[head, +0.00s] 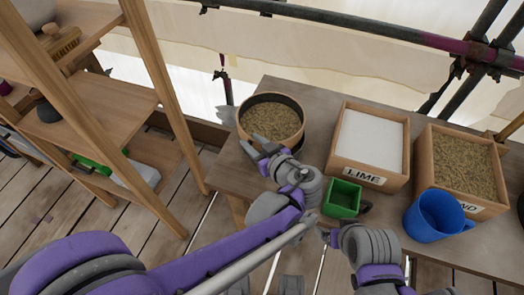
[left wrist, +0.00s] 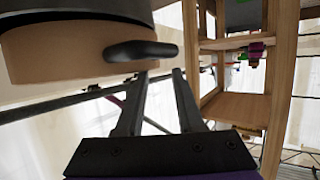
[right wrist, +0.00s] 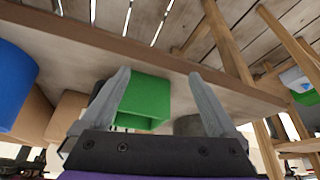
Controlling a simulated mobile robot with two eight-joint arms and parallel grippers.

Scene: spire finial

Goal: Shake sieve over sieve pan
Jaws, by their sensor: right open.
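A round wooden-walled sieve (head: 286,101) filled with brown sand stands at the left end of the bench. In the left wrist view its pale wall (left wrist: 50,55) and dark handle (left wrist: 140,50) show close up. My left gripper (head: 256,146) is at the sieve's near side, open, with its fingertips close to the handle; I cannot tell whether they touch. My right gripper (right wrist: 160,80) is open and empty, in front of a green box (head: 342,197).
The bench (head: 232,172) also bears a wooden box of white lime (head: 369,140), a box of sand (head: 462,168) and a blue jug (head: 436,215). A wooden shelf rack (head: 160,75) stands on the left. Scaffold pipes (head: 340,27) run behind the bench.

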